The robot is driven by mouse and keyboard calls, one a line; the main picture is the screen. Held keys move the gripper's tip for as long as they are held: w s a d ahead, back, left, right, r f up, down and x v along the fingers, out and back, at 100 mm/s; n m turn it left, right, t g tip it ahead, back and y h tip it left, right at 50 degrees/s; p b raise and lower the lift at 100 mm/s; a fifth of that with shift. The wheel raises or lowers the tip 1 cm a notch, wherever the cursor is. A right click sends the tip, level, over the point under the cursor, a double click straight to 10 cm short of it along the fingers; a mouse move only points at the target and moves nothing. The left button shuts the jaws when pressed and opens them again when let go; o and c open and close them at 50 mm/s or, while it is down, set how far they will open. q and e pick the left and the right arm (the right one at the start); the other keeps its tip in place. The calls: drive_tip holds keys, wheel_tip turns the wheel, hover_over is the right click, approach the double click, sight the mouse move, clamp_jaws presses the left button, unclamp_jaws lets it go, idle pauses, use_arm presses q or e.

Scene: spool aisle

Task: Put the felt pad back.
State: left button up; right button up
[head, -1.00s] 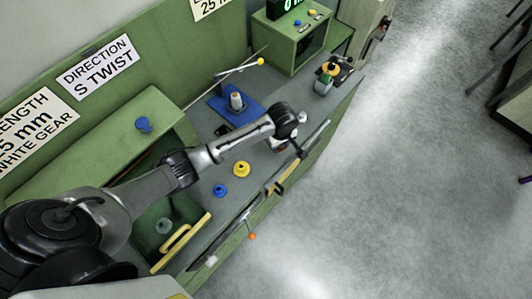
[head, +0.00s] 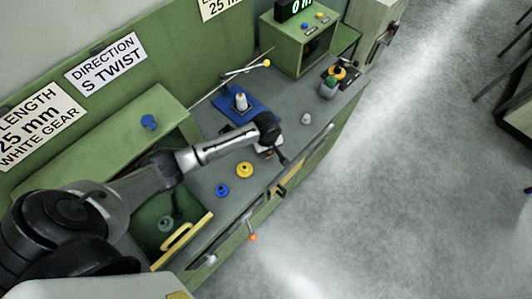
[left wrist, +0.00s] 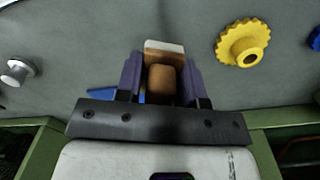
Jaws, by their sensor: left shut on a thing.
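My left gripper (head: 268,150) is above the grey worktop in the head view, its arm reaching in from the left. In the left wrist view its two purple-grey fingers (left wrist: 162,78) are shut on a small brown block with a pale face, which I take to be the felt pad (left wrist: 164,47). In the head view the arm and gripper hide most of the block. I cannot tell whether it touches the worktop. My right gripper is not in view.
A yellow gear (head: 244,170) and a blue knob-like piece (head: 222,190) sit on the worktop near the gripper. A blue base (head: 256,111) with a white bobbin stands behind. A small grey knob (head: 306,118) stands to the right. An open green bin (head: 150,232) lies at the left.

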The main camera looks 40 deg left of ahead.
use_arm(q)
drive_tip(key=shift+a+f, duration=0.25)
drive_tip(key=shift+a, duration=0.05)
drive_tip(key=shift+f, duration=1.95)
drive_tip(key=o, duration=0.8)
drive_tip(key=shift+f, duration=0.15)
